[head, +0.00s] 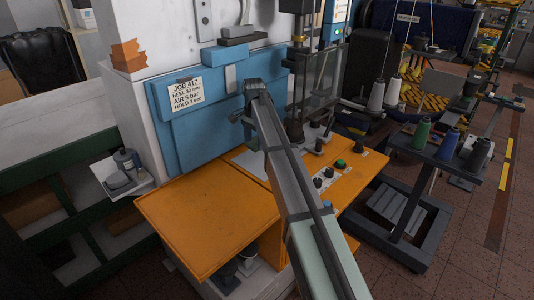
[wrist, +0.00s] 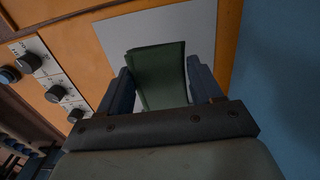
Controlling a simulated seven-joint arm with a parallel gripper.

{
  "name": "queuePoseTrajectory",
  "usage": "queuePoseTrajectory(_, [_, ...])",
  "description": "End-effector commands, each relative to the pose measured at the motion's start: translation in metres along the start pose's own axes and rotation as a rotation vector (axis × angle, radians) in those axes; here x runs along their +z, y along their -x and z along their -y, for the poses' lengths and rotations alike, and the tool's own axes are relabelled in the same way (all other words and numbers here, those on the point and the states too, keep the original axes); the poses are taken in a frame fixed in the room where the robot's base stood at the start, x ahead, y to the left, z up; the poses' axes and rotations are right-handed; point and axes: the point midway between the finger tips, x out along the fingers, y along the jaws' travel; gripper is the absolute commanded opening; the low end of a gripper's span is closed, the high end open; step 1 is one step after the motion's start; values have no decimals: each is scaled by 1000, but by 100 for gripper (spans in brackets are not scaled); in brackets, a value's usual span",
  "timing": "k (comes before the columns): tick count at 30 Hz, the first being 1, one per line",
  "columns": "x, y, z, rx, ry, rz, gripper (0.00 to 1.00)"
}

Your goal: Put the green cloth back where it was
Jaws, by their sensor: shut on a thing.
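The green cloth (wrist: 160,75) shows in the wrist view as a dark green folded piece between the two fingers of my gripper (wrist: 163,85). My gripper is shut on it. Behind the cloth lies a flat grey plate (wrist: 195,30) on the orange table; I cannot tell whether the cloth touches it. In the head view my arm reaches over the orange table toward the blue panel. The cloth and the fingertips are hidden there behind my arm.
The orange table (head: 200,220) carries knobs and a green button (head: 340,164) on its right. The blue panel (head: 190,120) with a job note (head: 173,93) rises behind it. A rack with thread spools (head: 421,134) stands at right. The table's left part is clear.

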Motion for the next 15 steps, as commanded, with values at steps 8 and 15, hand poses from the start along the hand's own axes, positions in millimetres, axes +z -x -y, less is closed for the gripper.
queuePoseTrajectory(8, [2, 0, -3, 0, 40, 0, 36])
queuePoseTrajectory(15, [12, -3, -26, 0, 291, 0, 36])
